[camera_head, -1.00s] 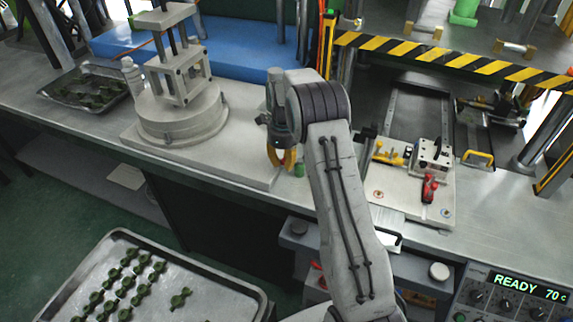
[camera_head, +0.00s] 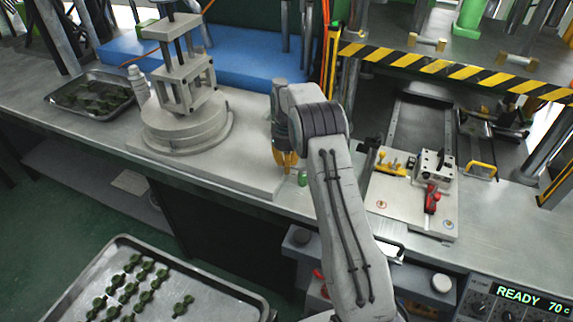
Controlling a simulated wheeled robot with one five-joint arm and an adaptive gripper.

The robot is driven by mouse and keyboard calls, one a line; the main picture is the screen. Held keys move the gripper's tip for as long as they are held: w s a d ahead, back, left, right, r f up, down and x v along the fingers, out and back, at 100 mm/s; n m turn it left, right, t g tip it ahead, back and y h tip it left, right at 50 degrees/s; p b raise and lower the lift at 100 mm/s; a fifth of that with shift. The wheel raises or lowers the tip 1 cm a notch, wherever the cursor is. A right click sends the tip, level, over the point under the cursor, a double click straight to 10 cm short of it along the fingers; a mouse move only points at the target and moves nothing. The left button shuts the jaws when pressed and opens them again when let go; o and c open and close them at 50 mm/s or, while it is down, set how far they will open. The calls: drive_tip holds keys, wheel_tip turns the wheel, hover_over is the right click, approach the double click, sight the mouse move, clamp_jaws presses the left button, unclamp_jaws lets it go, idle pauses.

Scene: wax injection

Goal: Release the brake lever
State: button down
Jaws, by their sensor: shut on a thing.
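My gripper (camera_head: 286,163) points down at the front right corner of the pale base plate (camera_head: 215,172). Its yellow fingers are closed together around something small, most likely the brake lever, which the fingers hide almost fully. A small green-topped cylinder (camera_head: 302,180) stands just right of the fingertips, apart from them. The round turntable (camera_head: 186,138) with its upright frame stands on the plate, left of my gripper.
A fixture plate (camera_head: 405,205) with a red lever (camera_head: 431,198) and yellow clamp (camera_head: 393,167) lies to the right. A dark tray (camera_head: 90,96) is at the far left. A metal tray (camera_head: 215,292) holds green pieces in front. A striped beam (camera_head: 460,68) crosses the upper right.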

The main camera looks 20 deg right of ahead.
drive_tip(key=shift+f, duration=0.1)
idle(0.3)
drive_tip(key=c, duration=1.1)
unclamp_jaws()
drive_tip(key=shift+c, duration=0.2)
wheel_tip(320, 180, up, 12)
